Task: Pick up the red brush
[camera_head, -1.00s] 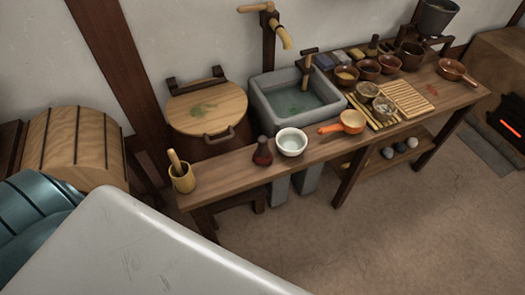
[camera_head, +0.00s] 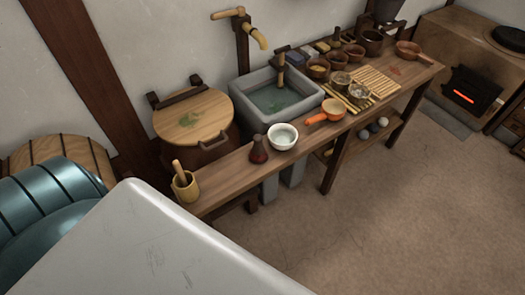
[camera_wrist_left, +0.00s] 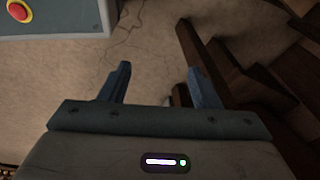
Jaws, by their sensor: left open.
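A small dark red object with a flared base and a darker top (camera_head: 258,150), which looks like the red brush, stands on the front part of the long wooden bench in the head view. It is just left of a white bowl (camera_head: 283,137). My left gripper (camera_wrist_left: 159,76) shows in the left wrist view, with its two fingers apart and nothing between them. Bare floor lies beyond its fingers. The brush does not show in the left wrist view. Neither gripper shows in the head view.
The wooden bench (camera_head: 228,178) carries a cup with a pestle (camera_head: 185,186), an orange-handled pan (camera_head: 329,112) and several bowls. A stone sink (camera_head: 237,98) and a lidded tub (camera_head: 190,122) stand behind it. Open floor (camera_head: 400,210) lies to the right. Dark wooden bars (camera_wrist_left: 240,80) are beside the left gripper.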

